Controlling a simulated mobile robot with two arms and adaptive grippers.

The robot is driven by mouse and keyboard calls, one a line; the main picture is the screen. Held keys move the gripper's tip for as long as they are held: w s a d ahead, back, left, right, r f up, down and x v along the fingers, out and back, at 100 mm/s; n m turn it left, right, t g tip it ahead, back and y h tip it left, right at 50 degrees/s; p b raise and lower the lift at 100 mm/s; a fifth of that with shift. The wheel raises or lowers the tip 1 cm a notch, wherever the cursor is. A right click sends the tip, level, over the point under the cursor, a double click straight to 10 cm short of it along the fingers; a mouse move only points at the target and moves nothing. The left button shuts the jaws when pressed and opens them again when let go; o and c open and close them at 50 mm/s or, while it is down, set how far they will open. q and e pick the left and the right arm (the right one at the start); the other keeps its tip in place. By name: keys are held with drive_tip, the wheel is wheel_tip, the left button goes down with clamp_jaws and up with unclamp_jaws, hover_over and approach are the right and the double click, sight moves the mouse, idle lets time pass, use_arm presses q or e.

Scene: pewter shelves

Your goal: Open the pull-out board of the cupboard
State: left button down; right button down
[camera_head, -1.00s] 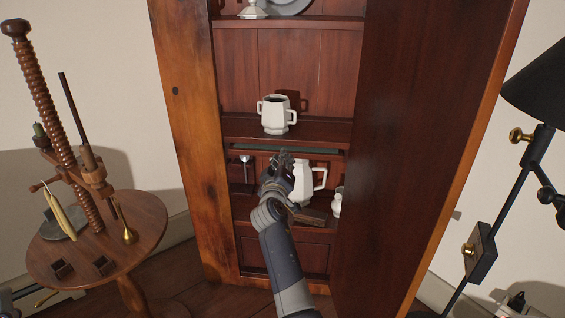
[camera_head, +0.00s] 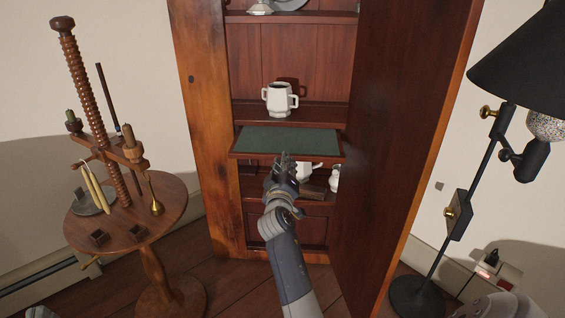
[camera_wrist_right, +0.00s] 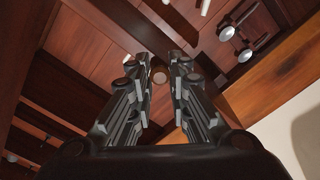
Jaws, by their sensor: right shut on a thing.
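The cupboard (camera_head: 200,150) stands open in the head view. Its pull-out board (camera_head: 288,140), with a green top and a reddish-brown wooden edge, sticks out level below the shelf with the two-handled mug (camera_head: 279,100). My right gripper (camera_head: 285,160) is at the middle of the board's front edge. In the right wrist view, the right gripper's fingers (camera_wrist_right: 160,82) are closed about a small round knob (camera_wrist_right: 159,76). The head view does not show the knob clearly, as the fingers cover it.
The open cupboard door (camera_head: 395,150) stands close on the right of my arm. A white jug (camera_head: 309,171) is partly hidden under the board. A round wooden table (camera_head: 170,205) stands left, and a black lamp (camera_head: 500,160) stands right.

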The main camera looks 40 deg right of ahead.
drive_tip(key=shift+s+a, duration=0.1)
idle(0.3)
drive_tip(key=c, duration=1.5)
unclamp_jaws()
wheel_tip(320, 180, up, 10)
drive_tip(key=shift+r, duration=0.1)
